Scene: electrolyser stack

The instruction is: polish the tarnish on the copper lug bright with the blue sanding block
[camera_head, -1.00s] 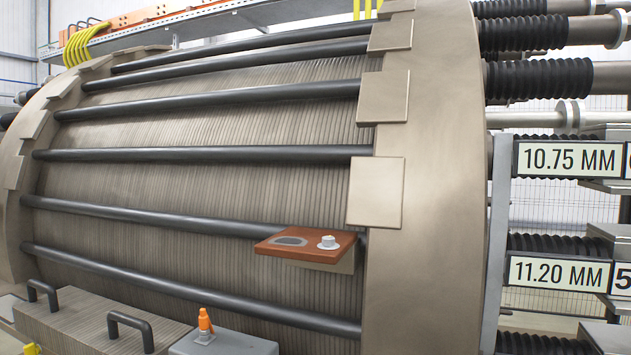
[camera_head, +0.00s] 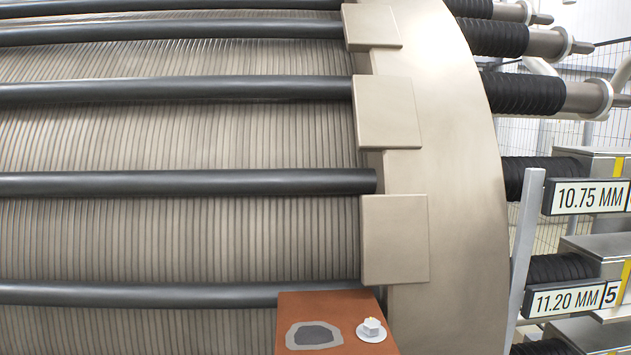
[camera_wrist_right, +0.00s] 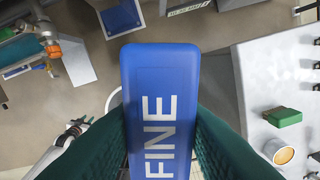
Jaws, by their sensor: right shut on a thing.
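The copper lug (camera_head: 350,307) is at the bottom edge in the head view, flat and reddish-brown, partly cut off by the frame. A dark grey tarnish patch (camera_head: 314,336) with a lighter grey rim lies on its left part. A pale bolt with a washer (camera_head: 371,330) sits on its right part. In the right wrist view the blue sanding block (camera_wrist_right: 160,75), marked FINE, is between the green fingers of my right gripper (camera_wrist_right: 160,125), which is shut on it. The block is clear of the lug.
The ribbed stack with dark tie rods (camera_head: 180,183) and a beige end plate (camera_head: 440,180) rises behind the lug. Labelled units (camera_head: 590,197) stand at the right. In the right wrist view, a pale surface at the right bears a green block (camera_wrist_right: 282,116) and a round tin (camera_wrist_right: 284,156).

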